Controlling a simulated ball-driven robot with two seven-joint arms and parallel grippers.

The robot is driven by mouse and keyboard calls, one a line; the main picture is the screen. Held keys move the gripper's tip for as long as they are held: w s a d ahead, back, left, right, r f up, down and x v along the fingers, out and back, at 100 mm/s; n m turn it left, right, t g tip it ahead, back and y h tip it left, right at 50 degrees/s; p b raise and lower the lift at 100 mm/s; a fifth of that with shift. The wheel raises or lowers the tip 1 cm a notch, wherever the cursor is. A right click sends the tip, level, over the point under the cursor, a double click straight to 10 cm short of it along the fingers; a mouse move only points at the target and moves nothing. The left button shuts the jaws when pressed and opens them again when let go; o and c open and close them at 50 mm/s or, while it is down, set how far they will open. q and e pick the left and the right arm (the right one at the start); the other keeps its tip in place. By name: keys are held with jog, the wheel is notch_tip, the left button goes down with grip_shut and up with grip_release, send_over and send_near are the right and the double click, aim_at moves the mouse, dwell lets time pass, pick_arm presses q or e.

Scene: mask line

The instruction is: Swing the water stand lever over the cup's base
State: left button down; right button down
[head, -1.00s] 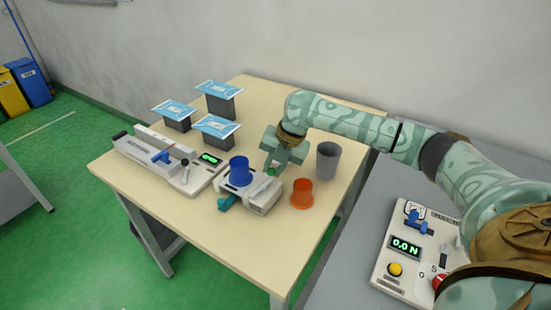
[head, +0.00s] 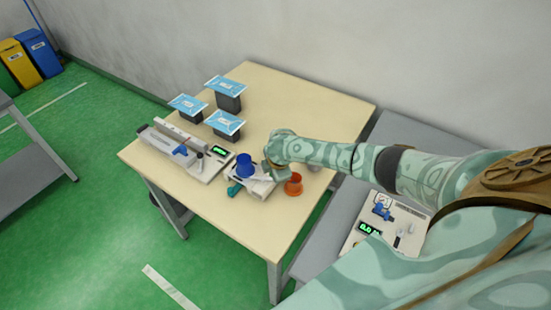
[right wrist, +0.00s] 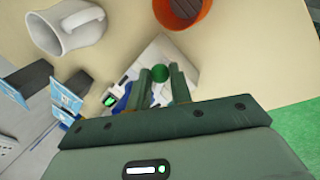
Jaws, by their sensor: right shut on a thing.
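The water stand (head: 255,187) is a small white unit near the table's front edge. A blue cup (head: 244,166) stands upside down on it, wide rim down. A teal part (head: 234,189) sticks out at its front left. My right gripper (head: 274,167) is at the stand's right rear, beside the blue cup. In the right wrist view its fingers (right wrist: 161,84) are closed around the lever's round green knob (right wrist: 160,73). The gripper and fingers hide the lever's shaft and part of the stand. My left gripper is not in view.
An orange cup (head: 294,185) stands close right of the stand. A grey mug (right wrist: 68,28) is partly hidden by my arm in the head view. A white sealing unit (head: 190,153) and several blue-topped dark boxes (head: 229,95) stand left and behind. The table's right rear (head: 310,105) is clear.

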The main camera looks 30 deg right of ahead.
jog(key=shift+s+a+m+g+h+p, duration=0.15)
jog(key=shift+a+m+h+p, duration=0.15)
jog(key=shift+m+p, duration=0.6)
jog(key=shift+s+a+m+g+h+p, duration=0.1)
jog(key=shift+a+m+h+p, duration=0.15)
jog(key=shift+m+p, duration=0.6)
jog(key=shift+s+a+m+g+h+p, duration=0.15)
jog(key=shift+a+m+h+p, duration=0.15)
jog(key=shift+m+p, duration=0.55)
jog(key=shift+m, duration=0.3)
jog(key=c, duration=1.3)
grip_release()
